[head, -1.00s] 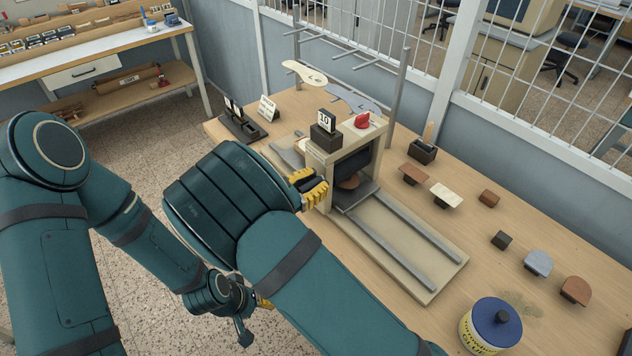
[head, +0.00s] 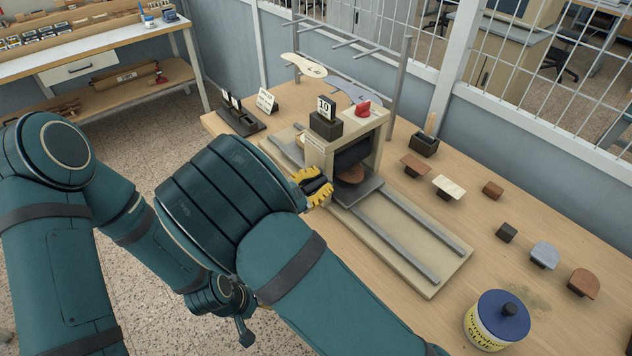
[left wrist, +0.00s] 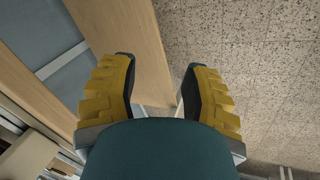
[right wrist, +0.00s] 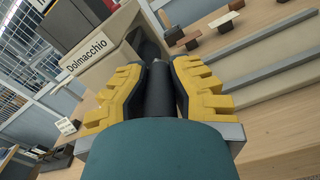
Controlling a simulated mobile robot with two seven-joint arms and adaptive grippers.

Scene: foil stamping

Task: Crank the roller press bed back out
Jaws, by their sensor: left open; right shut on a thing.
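The roller press (head: 372,140) is a beige frame on a long base with two grey rails (head: 425,255). Its dark bed (head: 364,190) sits at the frame's opening, with a brown piece (head: 352,174) on it, partly under the dark roller. My right gripper (head: 319,187) is at the press's near left side. In the right wrist view, its yellow fingers (right wrist: 158,68) are shut on the dark crank handle (right wrist: 158,95). The rest of the crank is mostly hidden. My left gripper (left wrist: 160,68) is open and empty, low beside the table edge; in the head view my arm hides it.
A grey rack (head: 400,95) stands behind the press. A glue tub (head: 490,325) stands at the front right, and several small blocks and stamps, such as a cream one (head: 448,186), lie right of the press. A dark box (head: 424,144) stands behind them.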

